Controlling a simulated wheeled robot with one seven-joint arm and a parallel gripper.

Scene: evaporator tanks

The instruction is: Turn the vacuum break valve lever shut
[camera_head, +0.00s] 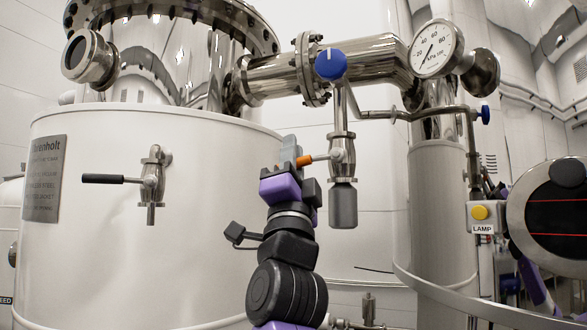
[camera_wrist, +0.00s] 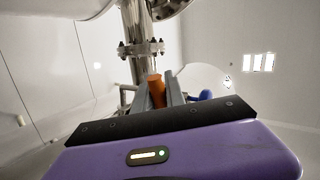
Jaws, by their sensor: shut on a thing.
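The lever with an orange grip (camera_head: 304,161) sits on a small steel valve (camera_head: 342,150) in a vertical line below the pipe. The lever points left and lies roughly level, across the valve's upright body. A grey cylinder (camera_head: 343,205) hangs under the valve. My gripper (camera_head: 291,153) is at the lever's left end, shut on the orange grip. In the wrist view the orange grip (camera_wrist: 157,91) stands between my two grey fingers. The fingers hide part of the grip in both views.
A black-handled lever (camera_head: 102,179) is on the white tank (camera_head: 75,140) at left. A blue knob (camera_head: 331,64) and a pressure gauge (camera_head: 437,49) are above. A yellow lamp button (camera_head: 480,212) is at right. A curved rail (camera_head: 465,300) crosses the lower right.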

